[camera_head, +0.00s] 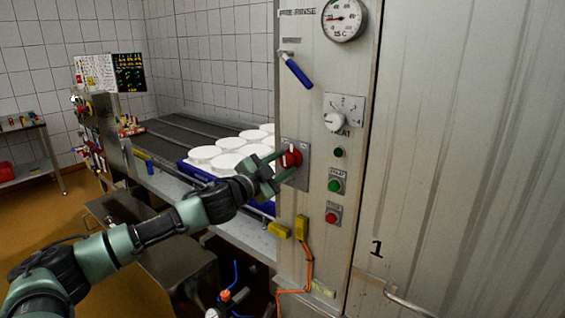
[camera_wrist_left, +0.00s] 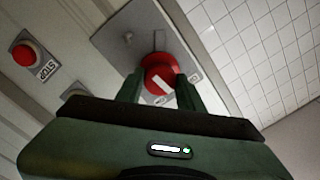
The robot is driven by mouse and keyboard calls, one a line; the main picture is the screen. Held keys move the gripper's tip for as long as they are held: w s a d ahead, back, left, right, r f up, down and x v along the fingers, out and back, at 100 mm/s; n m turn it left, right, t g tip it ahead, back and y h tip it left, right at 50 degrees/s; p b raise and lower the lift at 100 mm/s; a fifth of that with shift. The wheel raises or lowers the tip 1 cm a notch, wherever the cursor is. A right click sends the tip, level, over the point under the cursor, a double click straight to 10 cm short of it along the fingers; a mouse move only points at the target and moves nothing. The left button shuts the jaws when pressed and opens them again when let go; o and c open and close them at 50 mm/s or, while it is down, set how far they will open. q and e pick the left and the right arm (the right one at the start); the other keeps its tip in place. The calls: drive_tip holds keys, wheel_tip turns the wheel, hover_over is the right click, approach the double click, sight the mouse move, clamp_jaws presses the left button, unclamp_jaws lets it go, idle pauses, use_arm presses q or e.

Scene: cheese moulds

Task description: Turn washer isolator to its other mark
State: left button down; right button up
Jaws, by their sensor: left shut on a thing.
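The washer isolator is a red rotary knob (camera_head: 291,157) on a grey plate (camera_head: 302,178) on the washer's front panel. In the left wrist view the red knob (camera_wrist_left: 160,76) shows a white pointer bar, slanted to the picture. My left gripper (camera_head: 277,164) reaches in from the left and is shut on the red knob. In the left wrist view its two green fingers (camera_wrist_left: 157,88) sit on either side of the knob. The marks on the plate are too small or partly covered to read. My right gripper is not in view.
On the panel are a blue-handled lever (camera_head: 298,73), a gauge (camera_head: 343,18), a white dial (camera_head: 335,121), a green button (camera_head: 335,186) and a red stop button (camera_head: 332,217). White moulds (camera_head: 205,154) stand on the conveyor to the left. A yellow box (camera_head: 301,228) with orange cable sits below.

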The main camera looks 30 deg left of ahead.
use_arm(q)
drive_tip(key=m+p, duration=0.1)
drive_tip(key=m, duration=0.5)
drive_tip(key=shift+m+h+p, duration=0.3)
drive_tip(key=shift+p, duration=0.05)
drive_tip(key=m, duration=0.3)
drive_tip(key=shift+p, duration=0.4)
drive_tip(key=shift+m, duration=0.5)
drive_tip(key=shift+f+m, duration=0.1)
drive_tip(key=shift+m, duration=0.2)
drive_tip(key=c, duration=0.9)
unclamp_jaws()
